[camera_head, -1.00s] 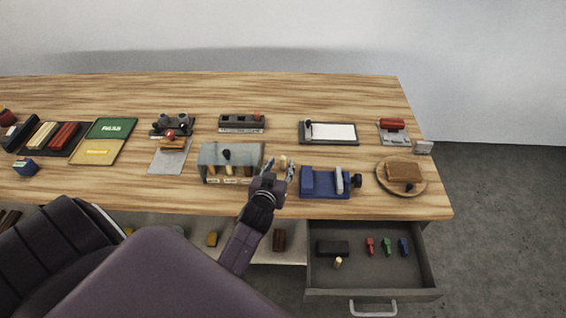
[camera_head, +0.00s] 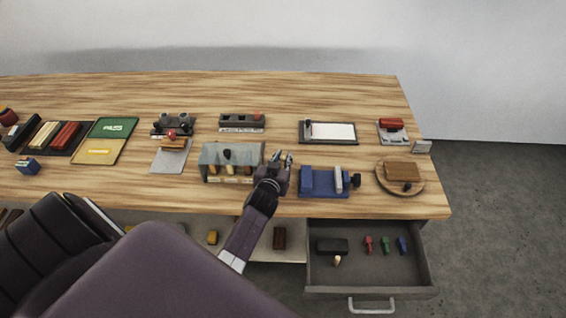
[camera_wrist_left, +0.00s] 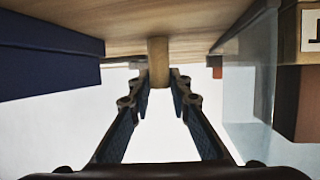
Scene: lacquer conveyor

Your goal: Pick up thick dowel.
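The thick dowel (camera_wrist_left: 158,62) is a short, pale wooden cylinder beside the peg rack. In the left wrist view, which is upside down, it stands out from the tabletop (camera_wrist_left: 150,20) between my fingertips. My left gripper (camera_head: 283,157) is between the rack and the blue fixture; it also shows in the left wrist view (camera_wrist_left: 159,82). Its fingers are close together, one on each side of the dowel, and appear to touch it. The dowel looks upright and still at the table surface. In the head view the fingers mostly hide it. My right gripper is not in view.
A grey peg rack (camera_head: 231,160) with several pegs stands close on the left. A blue fixture (camera_head: 325,190) with a pale block stands close on the right. A round wooden plate (camera_head: 415,180) is farther right. An open drawer (camera_head: 375,292) below holds several small pieces.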

